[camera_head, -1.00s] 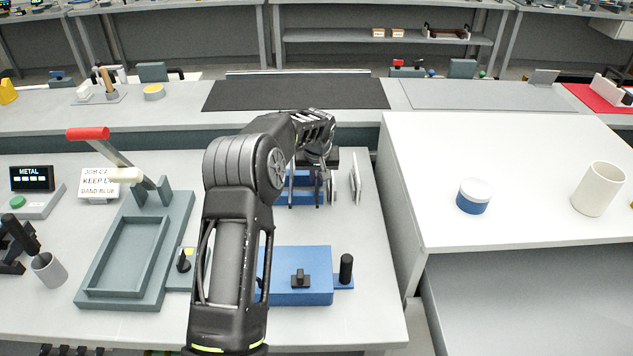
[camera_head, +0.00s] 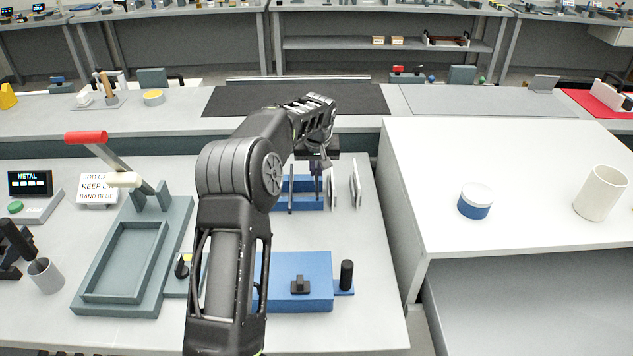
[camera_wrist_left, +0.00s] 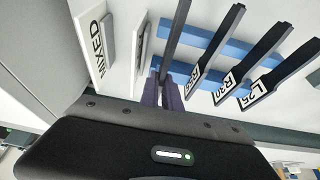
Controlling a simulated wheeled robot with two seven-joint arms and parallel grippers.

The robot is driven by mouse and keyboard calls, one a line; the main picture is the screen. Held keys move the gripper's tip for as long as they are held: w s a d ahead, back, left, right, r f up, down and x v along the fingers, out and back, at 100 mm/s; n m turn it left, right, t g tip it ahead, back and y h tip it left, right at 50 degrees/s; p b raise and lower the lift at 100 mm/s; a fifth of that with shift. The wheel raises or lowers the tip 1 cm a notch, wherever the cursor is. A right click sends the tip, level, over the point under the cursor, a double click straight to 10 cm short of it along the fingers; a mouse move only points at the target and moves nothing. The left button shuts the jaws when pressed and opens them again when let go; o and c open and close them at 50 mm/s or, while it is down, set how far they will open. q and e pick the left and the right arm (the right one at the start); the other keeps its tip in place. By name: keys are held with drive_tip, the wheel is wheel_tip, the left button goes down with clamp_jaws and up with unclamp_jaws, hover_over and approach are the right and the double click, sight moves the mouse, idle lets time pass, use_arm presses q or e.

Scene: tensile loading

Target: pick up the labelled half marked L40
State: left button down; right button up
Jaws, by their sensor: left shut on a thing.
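My left gripper (camera_head: 317,168) is over the blue rack (camera_head: 302,206) on the left bench. In the left wrist view its purple-grey fingers (camera_wrist_left: 168,92) are shut on a long dark bar-shaped half (camera_wrist_left: 176,42). No label shows on this half, so I cannot read its marking. Several similar dark halves with white labels stand beside it in the blue rack bars (camera_wrist_left: 237,50). One label reads L25 (camera_wrist_left: 257,90), and another seems to read R30 (camera_wrist_left: 228,86). I cannot tell whether the held half is clear of the rack. My right gripper is out of view.
A white plate marked MIXED (camera_wrist_left: 96,45) and another white plate (camera_wrist_left: 138,48) stand close beside the held half. A blue box (camera_head: 300,270) with black knobs and a grey-green lever press (camera_head: 180,240) are nearer on the bench. The white table (camera_head: 540,150) stands to the right.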

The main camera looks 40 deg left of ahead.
use_arm(q)
wheel_tip(320, 180, up, 6)
drive_tip(key=shift+f, duration=0.25)
idle(0.5)
